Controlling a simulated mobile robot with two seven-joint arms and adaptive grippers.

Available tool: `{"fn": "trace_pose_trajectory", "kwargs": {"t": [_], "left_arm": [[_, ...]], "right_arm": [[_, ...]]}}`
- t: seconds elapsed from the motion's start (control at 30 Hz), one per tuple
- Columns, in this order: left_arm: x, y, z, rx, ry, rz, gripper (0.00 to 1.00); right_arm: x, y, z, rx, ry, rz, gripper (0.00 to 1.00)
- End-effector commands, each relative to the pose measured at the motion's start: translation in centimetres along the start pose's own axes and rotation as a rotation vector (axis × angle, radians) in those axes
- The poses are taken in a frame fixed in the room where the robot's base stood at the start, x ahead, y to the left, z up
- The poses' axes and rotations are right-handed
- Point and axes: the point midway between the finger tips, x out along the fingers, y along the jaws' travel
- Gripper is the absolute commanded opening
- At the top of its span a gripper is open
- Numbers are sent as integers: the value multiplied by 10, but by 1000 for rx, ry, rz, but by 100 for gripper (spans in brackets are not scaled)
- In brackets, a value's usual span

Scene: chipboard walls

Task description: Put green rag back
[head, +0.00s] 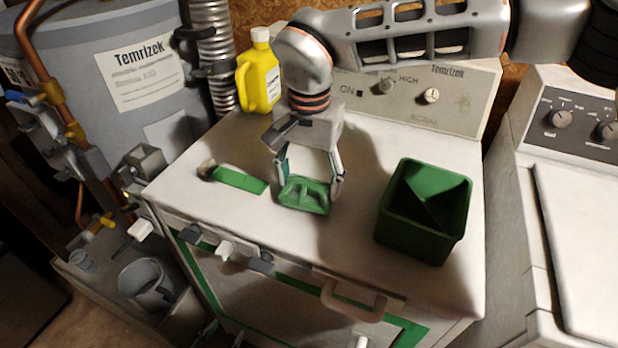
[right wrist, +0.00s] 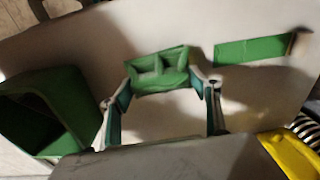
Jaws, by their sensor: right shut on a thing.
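The green rag (head: 303,196) is a crumpled green piece on the white machine top, between the fingertips of my right gripper (head: 309,185). The gripper points down and is shut on it. In the right wrist view the rag (right wrist: 158,72) sits between the tips of the right gripper (right wrist: 160,88); whether it touches the top below is hard to tell. A dark green square bin (head: 386,232) stands to its right, open at the top. The bin also shows at left in the right wrist view (right wrist: 80,105).
A flat green strip with a greyish end (head: 240,180) lies left of the rag. A yellow jug (head: 261,78) stands at the back left. The control panel (head: 410,95) bounds the machine top (head: 350,245) behind. Bare room lies between rag and bin.

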Motion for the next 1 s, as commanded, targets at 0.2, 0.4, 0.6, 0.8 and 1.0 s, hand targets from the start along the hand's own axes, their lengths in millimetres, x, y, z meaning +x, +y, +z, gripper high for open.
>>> {"fn": "trace_pose_trajectory", "kwargs": {"t": [0.2, 0.4, 0.6, 0.8, 1.0], "left_arm": [[0, 0, 1, 0, -1, 0, 40], [0, 0, 2, 0, -2, 1, 40], [1, 1, 3, 0, -3, 1, 40], [1, 1, 5, 0, -4, 1, 40], [2, 1, 5, -1, -4, 2, 40]], "right_arm": [[1, 0, 0, 0, -1, 1, 38], [4, 0, 0, 0, -1, 1, 38], [8, 0, 0, 1, -1, 1, 38], [13, 0, 0, 1, -1, 2, 38], [16, 0, 1, 1, -1, 1, 75]]}}
